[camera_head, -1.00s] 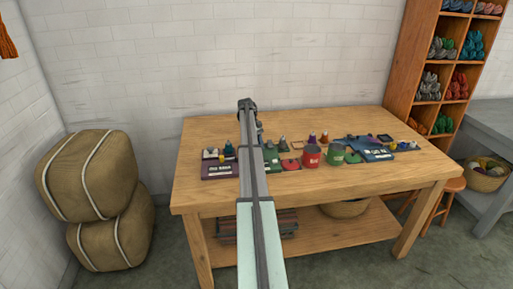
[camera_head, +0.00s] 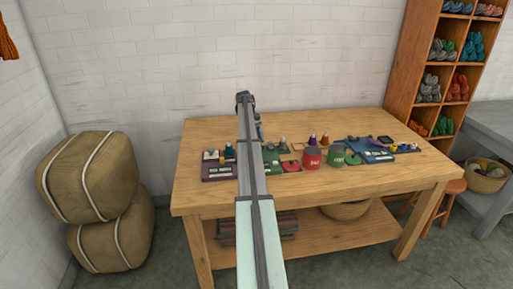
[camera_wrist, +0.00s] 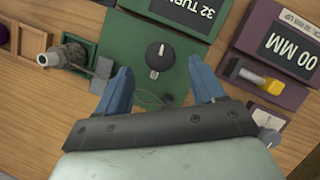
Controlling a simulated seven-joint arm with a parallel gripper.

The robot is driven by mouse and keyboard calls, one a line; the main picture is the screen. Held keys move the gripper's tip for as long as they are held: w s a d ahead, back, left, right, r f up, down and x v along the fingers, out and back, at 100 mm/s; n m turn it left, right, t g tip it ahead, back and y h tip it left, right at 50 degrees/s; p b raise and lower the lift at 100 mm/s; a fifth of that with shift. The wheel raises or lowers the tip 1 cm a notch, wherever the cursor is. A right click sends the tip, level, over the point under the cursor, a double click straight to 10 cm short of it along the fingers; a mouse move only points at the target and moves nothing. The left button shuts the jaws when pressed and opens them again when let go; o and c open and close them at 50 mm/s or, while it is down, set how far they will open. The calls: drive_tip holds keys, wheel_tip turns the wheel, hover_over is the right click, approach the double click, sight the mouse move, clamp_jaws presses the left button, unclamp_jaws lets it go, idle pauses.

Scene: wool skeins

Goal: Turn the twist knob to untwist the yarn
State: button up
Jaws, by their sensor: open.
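The twist knob appears to be the round black knob (camera_wrist: 159,54) with a white mark, on a green box (camera_wrist: 120,42) in the wrist view. The box's display (camera_wrist: 192,12) reads "32 TURN", upside down in this view. My gripper (camera_wrist: 161,68) is open, with one blue finger on each side of the knob's near side and clear gaps to it. A thin grey strand (camera_wrist: 150,99) curves over the box between the fingers; I cannot tell whether it is the yarn. In the head view my arm hides most of the gripper and the knob.
A purple box (camera_wrist: 295,15) reading "00 MM", with a yellow-tipped lever (camera_wrist: 268,83), stands right of the green box. A grey white-tipped piece (camera_wrist: 62,56) lies to the left.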

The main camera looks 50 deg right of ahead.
drive_tip(key=v, duration=0.7)
drive_tip(key=shift+w+r, duration=0.2)
drive_tip(key=shift+r, duration=0.15)
drive_tip(key=shift+d, duration=0.1)
drive_tip(key=s+d+m+t, duration=0.2)
drive_tip(key=s+d, duration=0.1)
drive_tip(key=s, duration=1.4)
drive_tip(key=w+a+r+n+t, duration=0.1)
drive_tip(key=w+a+n+t, duration=0.2)
drive_tip(key=w+n+t, duration=0.35)
drive_tip(key=x, duration=1.3)
drive_tip(key=shift+c, duration=0.4)
